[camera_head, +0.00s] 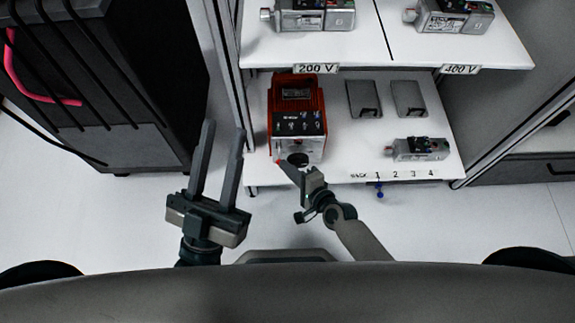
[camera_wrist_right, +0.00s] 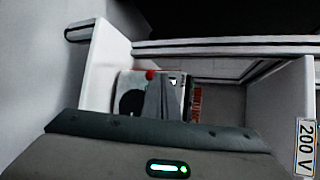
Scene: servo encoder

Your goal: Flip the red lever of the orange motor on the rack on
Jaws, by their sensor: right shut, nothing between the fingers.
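The orange motor (camera_head: 310,88) stands at the left end of the lower rack shelf (camera_head: 345,150). It has a dark panel on top and a pale front face. A small red part, seemingly the red lever (camera_head: 277,161), shows at its lower left front corner, and a red knob (camera_wrist_right: 150,74) shows in the right wrist view. My right gripper (camera_head: 282,168) is shut and empty, its tips close beside the red lever; I cannot tell whether they touch. The shut fingers (camera_wrist_right: 166,100) hide part of the motor front (camera_wrist_right: 130,98). My left gripper (camera_head: 222,128) is open and empty, left of the shelf.
Two grey plates (camera_head: 364,98) and a small grey motor (camera_head: 421,149) share the lower shelf. More grey motors (camera_head: 315,15) stand on the upper shelf, above the 200 V label (camera_head: 316,69). A black cabinet (camera_head: 110,70) stands at left. The floor before the rack is clear.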

